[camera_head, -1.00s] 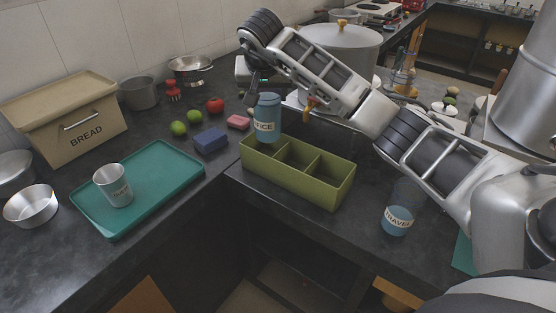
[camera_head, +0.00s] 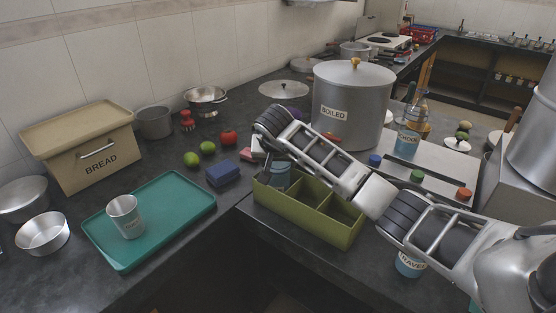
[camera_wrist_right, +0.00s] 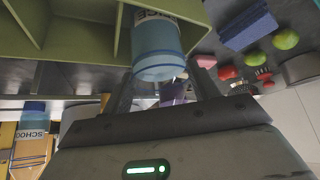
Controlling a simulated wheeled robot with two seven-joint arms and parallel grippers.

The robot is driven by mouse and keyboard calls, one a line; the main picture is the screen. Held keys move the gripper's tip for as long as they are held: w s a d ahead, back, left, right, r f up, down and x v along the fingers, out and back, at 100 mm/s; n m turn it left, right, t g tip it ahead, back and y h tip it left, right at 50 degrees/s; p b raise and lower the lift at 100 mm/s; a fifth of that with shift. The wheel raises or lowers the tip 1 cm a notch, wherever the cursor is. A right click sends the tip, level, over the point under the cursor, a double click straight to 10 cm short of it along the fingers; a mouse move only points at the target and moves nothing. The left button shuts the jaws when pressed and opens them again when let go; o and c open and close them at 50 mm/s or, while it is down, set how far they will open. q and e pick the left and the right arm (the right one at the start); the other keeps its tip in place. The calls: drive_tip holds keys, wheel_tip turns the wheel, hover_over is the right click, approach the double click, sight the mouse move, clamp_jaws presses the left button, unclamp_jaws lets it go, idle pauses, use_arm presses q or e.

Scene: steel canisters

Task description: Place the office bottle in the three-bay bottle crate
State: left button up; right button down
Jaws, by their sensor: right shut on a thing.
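The office bottle (camera_head: 281,176), blue, is at the left bay of the green three-bay bottle crate (camera_head: 325,224); the crate's front wall hides its lower part. In the right wrist view the bottle (camera_wrist_right: 160,48) stands between the fingers of my right gripper (camera_wrist_right: 162,88), with part of its label showing. The middle and right bays look empty. Whether the bottle touches the bay floor cannot be seen. My left gripper is not in view.
A travel bottle (camera_head: 410,264) stands right of the crate, partly behind my right arm. A large boiled-label pot (camera_head: 350,105) and a school bottle (camera_head: 407,143) stand behind. Left are a blue block (camera_head: 222,174) and a teal tray (camera_head: 180,205) with a steel cup.

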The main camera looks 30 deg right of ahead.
drive_tip(key=shift+c, duration=2)
unclamp_jaws()
drive_tip(key=shift+f, duration=0.1)
